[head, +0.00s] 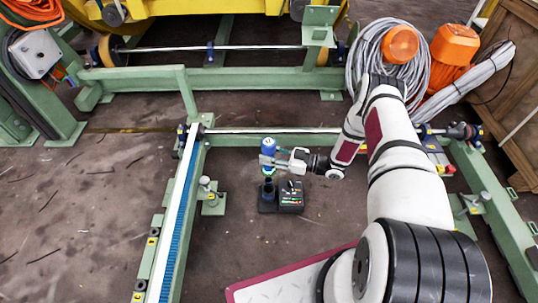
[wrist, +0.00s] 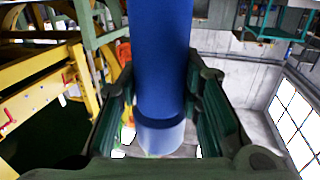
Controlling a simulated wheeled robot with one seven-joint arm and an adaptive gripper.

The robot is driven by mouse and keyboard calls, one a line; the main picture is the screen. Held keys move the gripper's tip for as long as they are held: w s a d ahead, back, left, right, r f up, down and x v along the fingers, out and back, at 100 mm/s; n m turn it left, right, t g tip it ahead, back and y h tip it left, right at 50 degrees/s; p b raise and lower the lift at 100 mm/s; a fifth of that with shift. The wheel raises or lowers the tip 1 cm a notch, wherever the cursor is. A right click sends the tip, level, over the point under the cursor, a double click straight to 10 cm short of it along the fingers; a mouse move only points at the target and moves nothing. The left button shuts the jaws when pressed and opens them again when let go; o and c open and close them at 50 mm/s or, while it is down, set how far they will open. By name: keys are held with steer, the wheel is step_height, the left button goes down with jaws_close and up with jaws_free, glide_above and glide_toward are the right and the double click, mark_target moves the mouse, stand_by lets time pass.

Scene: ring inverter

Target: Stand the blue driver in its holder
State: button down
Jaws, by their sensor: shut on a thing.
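The blue driver (head: 268,143) is upright in my gripper (head: 274,160) in the head view. In the wrist view the driver (wrist: 160,65) is a blue cylinder with a paler end, between the two dark green finger pads. My gripper (wrist: 160,108) is shut on it. The holder (head: 290,197) is a small black block on the floor with a round dark cup (head: 268,189) on its left side. The driver appears over this cup in the head view. I cannot tell the height gap between its lower end and the cup.
Green frame beams surround the spot, with a rail with a blue strip (head: 181,215) to the left and a cross beam (head: 250,139) behind. A small green post bracket (head: 208,196) stands left of the holder. Brown floor (head: 265,245) in front of the holder is clear.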

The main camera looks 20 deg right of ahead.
step_height(320, 180, down, 4)
steer(key=b, duration=0.4)
steer(key=shift+f, duration=4.75)
steer(key=c, duration=1.2)
jaws_free()
steer(key=shift+o, duration=0.7)
steer(key=shift+f, duration=0.1)
steer(key=v, duration=1.2)
